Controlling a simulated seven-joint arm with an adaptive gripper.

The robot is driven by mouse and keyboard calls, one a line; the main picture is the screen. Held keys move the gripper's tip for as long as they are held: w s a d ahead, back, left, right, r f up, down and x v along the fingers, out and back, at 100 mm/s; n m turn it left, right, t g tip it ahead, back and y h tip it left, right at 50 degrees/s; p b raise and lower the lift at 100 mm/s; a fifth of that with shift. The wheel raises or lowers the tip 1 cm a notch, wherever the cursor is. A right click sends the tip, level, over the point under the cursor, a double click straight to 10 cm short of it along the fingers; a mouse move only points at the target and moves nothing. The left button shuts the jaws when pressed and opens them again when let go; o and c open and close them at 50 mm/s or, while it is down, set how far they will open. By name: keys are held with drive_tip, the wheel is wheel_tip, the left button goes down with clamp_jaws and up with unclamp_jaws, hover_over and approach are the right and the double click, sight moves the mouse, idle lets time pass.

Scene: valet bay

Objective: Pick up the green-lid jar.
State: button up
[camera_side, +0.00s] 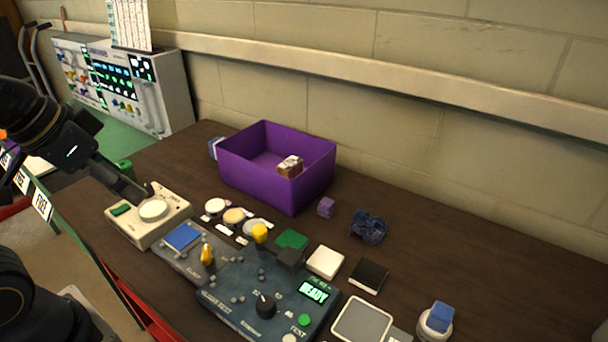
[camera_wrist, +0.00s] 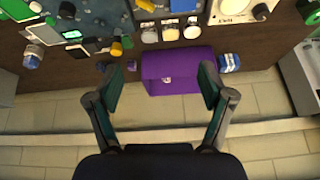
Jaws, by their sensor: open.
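A small green object (camera_side: 124,168), possibly the green-lid jar, stands near the table's left edge in the side view, behind the cream device. A green shape (camera_wrist: 311,16) at the top right edge of the wrist view may be the same thing. It is partly cut off, so I cannot be sure it is the jar. My gripper (camera_wrist: 160,88) is open, with nothing between its fingers; the purple bin shows beyond them in the wrist view. In the side view my gripper (camera_side: 136,190) shows dark at the left, above the cream device.
The purple bin (camera_side: 241,186) holds a brown-and-white block (camera_side: 290,166). The cream device (camera_side: 130,226) and dark control panel (camera_side: 230,307) fill the front. A purple cube (camera_side: 326,207) and dark blue object (camera_side: 369,227) lie nearby.

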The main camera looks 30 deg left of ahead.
drive_tip(key=w+a+r+m, duration=0.1)
drive_tip(key=w+a+r, duration=0.5)
drive_tip(key=w+r, duration=0.45)
drive_tip(key=w+a+n+g+y, duration=0.1)
drive_tip(key=w+a, duration=0.3)
drive_tip(key=a, duration=0.3)
drive_tip(key=w+a+g, duration=0.2)
drive_tip(key=w+a, duration=0.2)
drive_tip(key=a, duration=0.3)
drive_tip(key=n+g+h, duration=0.1)
drive_tip(key=n+g, duration=0.1)
drive_tip(key=n, duration=0.2)
hover_over(122, 164)
wheel_tip(122, 164, down, 16)
drive_tip(key=f, duration=1)
drive_tip(key=shift+s+f, duration=0.15)
drive_tip(key=shift+s, duration=0.05)
wheel_tip(122, 164, down, 6)
drive_tip(key=shift+w+f, duration=0.1)
drive_tip(key=shift+f, duration=0.15)
drive_tip(key=shift+c, duration=0.2)
